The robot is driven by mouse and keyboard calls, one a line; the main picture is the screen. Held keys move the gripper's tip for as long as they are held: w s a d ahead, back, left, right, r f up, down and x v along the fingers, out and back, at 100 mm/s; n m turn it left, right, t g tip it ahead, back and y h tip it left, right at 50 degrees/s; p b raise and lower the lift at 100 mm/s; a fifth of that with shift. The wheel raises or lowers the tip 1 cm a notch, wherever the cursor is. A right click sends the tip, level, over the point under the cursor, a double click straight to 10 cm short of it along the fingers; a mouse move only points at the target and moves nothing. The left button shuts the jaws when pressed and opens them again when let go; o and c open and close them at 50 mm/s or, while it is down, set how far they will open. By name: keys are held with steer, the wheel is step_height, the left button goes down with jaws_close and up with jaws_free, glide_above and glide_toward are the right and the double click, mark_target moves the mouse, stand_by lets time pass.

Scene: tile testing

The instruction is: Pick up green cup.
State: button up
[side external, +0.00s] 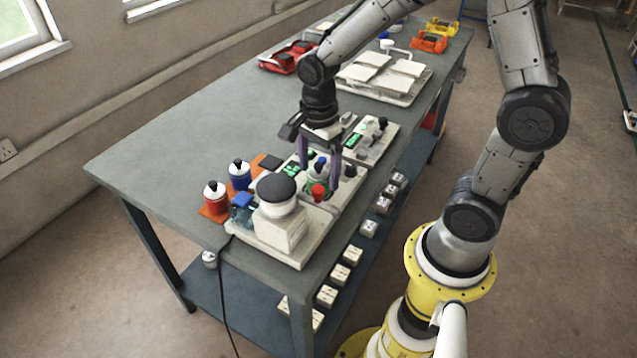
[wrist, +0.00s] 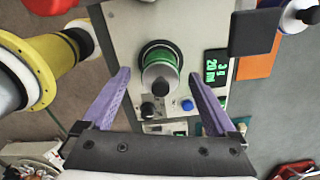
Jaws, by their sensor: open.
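The green cup (wrist: 161,57) stands upright in a dark round seat on a pale bench device in the wrist view. A grey and black knob-like top (wrist: 160,84) covers part of it. In the side external view only a bit of the green cup (side external: 313,184) shows, between and below the fingers. My gripper (wrist: 158,75) is open, with one purple finger on each side of the cup and a visible gap to both. My gripper also shows in the side external view (side external: 319,172), pointing down over the device. Whether the fingertips are at cup height is unclear.
A red knob (side external: 318,193) sits close in front. A white device with a black dome (side external: 276,187) stands left of the fingers. A tray of tiles (side external: 395,93) is farther back. The left tabletop is clear.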

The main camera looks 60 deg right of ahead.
steer(key=shift+f, duration=1.55)
jaws_close()
